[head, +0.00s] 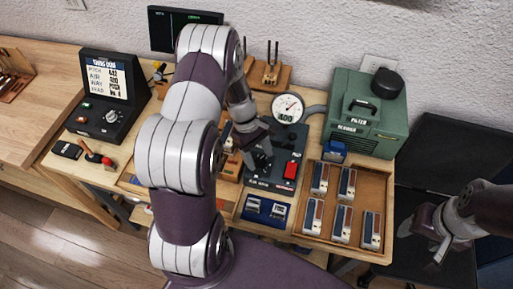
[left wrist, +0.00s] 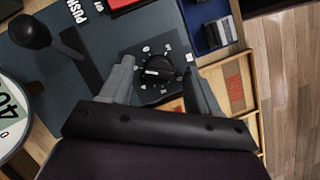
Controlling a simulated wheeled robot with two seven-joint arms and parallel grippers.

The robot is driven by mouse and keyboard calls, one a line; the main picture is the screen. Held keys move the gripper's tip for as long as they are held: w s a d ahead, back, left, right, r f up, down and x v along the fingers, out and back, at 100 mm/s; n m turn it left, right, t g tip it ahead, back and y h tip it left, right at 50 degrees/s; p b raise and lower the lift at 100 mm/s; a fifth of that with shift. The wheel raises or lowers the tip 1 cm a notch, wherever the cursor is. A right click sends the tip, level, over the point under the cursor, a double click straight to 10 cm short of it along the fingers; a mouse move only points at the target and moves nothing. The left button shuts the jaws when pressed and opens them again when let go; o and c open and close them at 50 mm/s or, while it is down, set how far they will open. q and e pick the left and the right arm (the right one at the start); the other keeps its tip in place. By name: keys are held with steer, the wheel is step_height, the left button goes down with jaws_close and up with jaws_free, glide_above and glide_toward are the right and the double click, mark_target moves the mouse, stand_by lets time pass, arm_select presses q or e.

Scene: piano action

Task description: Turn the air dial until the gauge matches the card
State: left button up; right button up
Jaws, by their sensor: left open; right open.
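The air dial (left wrist: 157,70) is a black knob with a white pointer line, ringed by small white marks on the dark control box (left wrist: 60,75). My left gripper (left wrist: 160,88) is open, its fingers either side of the dial in the left wrist view; contact cannot be told. In the head view this gripper (head: 257,150) is over the box and hides the dial. The round white gauge (head: 288,107) has a readout that looks like 400. My right gripper (head: 440,243) is open and empty at the right.
A black ball-topped lever (left wrist: 30,33) and a red push button (head: 291,170) are on the box. A green filter machine (head: 365,115) stands behind a wooden tray (head: 377,188) of several blocks. A blue tray (head: 264,210) lies at the front edge.

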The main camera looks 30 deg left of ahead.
arm_select(q)
steer(key=p+v, duration=0.3)
steer(key=v, duration=0.9)
steer(key=shift+a+r, duration=0.15)
steer(key=shift+r, duration=0.05)
